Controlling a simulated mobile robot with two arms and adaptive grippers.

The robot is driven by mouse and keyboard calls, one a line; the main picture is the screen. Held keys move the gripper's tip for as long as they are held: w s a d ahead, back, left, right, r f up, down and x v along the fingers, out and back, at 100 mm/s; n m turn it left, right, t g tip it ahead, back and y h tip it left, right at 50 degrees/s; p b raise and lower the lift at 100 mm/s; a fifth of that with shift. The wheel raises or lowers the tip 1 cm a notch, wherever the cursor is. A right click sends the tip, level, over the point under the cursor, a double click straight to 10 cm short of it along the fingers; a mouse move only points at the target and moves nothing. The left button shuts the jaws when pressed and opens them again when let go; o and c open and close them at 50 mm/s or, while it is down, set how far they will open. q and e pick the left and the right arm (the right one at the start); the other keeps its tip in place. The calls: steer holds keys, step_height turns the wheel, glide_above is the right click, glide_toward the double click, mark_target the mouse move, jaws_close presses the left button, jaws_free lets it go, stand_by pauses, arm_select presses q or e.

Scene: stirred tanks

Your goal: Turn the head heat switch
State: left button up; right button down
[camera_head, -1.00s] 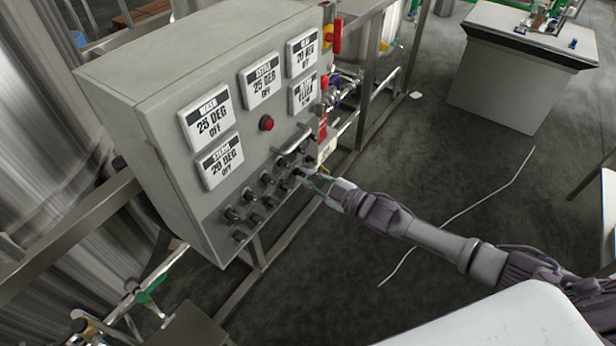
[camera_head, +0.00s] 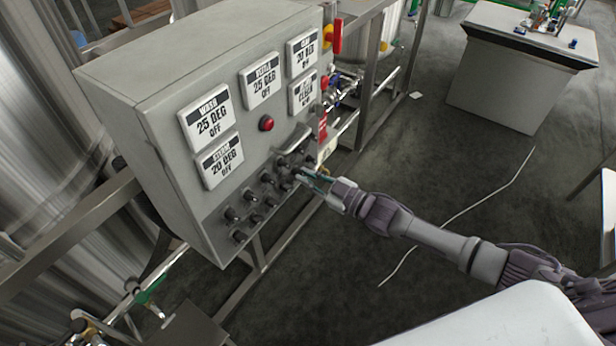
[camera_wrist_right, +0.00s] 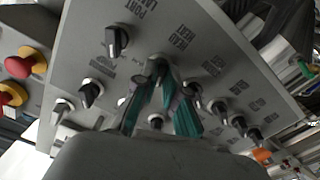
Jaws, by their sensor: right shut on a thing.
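The grey control panel (camera_head: 185,120) carries rows of black rotary switches on its lower front. My right gripper (camera_head: 303,175) reaches it from the right at the switch rows. In the right wrist view my right gripper (camera_wrist_right: 160,85) has its teal-padded fingers closed around one switch (camera_wrist_right: 157,66). The fingers hide part of the switch. Other switches stand on both sides, such as a black one (camera_wrist_right: 116,40) at the upper left. My left gripper is not in view.
Several display plates (camera_head: 212,118) and a red button (camera_head: 266,123) sit above the switches. A yellow and red knob (camera_head: 332,36) is on the panel's right side. A grey cabinet (camera_head: 520,75) stands at the upper right.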

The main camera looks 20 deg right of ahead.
steer(key=c, duration=1.2)
jaws_free()
steer(key=shift+c, duration=0.2)
steer(key=v, duration=1.2)
steer(key=shift+d+f, duration=0.1)
steer(key=s+d+f+m+h, duration=0.1)
steer(key=d+f+m+h, duration=0.15)
steer(key=f, duration=0.55)
steer(key=d+f+m+h, duration=0.1)
steer(key=d+f+h, duration=0.15)
steer(key=f, duration=0.45)
steer(key=s+d+f+m+g+h, duration=0.1)
steer(key=s+f+m+g+h, duration=0.1)
steer(key=s+f, duration=0.45)
steer(key=s+d+f+m+g+h, duration=0.1)
steer(key=s+f+g+h, duration=0.2)
steer(key=f, duration=0.7)
steer(key=s+a+f+m+g, duration=0.1)
steer(key=s+f, duration=0.3)
steer(key=s, duration=0.6)
steer(key=s+a+f+g, duration=0.4)
steer(key=s+f, duration=0.1)
steer(key=s, duration=0.5)
steer(key=s+a+f+m+g+h, duration=0.1)
steer(key=s+a+f+g, duration=0.2)
steer(key=s, duration=0.7)
step_height(320, 180, down, 2)
steer(key=shift+s+a+f+m, duration=0.15)
steer(key=shift+s+m, duration=0.15)
steer(key=shift+m, duration=0.05)
